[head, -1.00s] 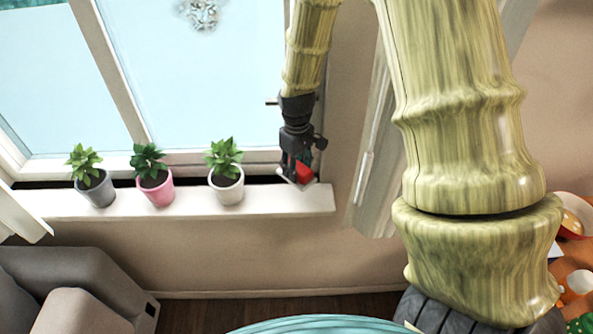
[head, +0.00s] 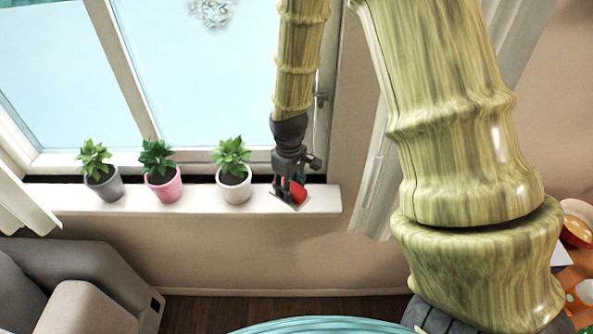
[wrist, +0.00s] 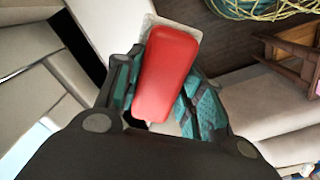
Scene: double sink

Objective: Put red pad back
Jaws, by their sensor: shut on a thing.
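The red pad (wrist: 167,72) is a rounded red block on a flat pale grey base (wrist: 152,24). In the wrist view it lies between the teal-lined fingers of my gripper (wrist: 160,100), which is shut on it. In the head view my gripper (head: 288,188) points down at the right end of the white windowsill (head: 318,200), with the red pad (head: 298,192) showing at its fingertips. The pad is just over or at the sill; I cannot tell whether its base touches. Part of the pad is hidden by the fingers.
Three potted plants stand on the sill left of my gripper: a white pot (head: 234,190) nearest, then a pink pot (head: 164,187) and a grey pot (head: 104,184). The window is behind. A grey sofa (head: 80,280) is at lower left.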

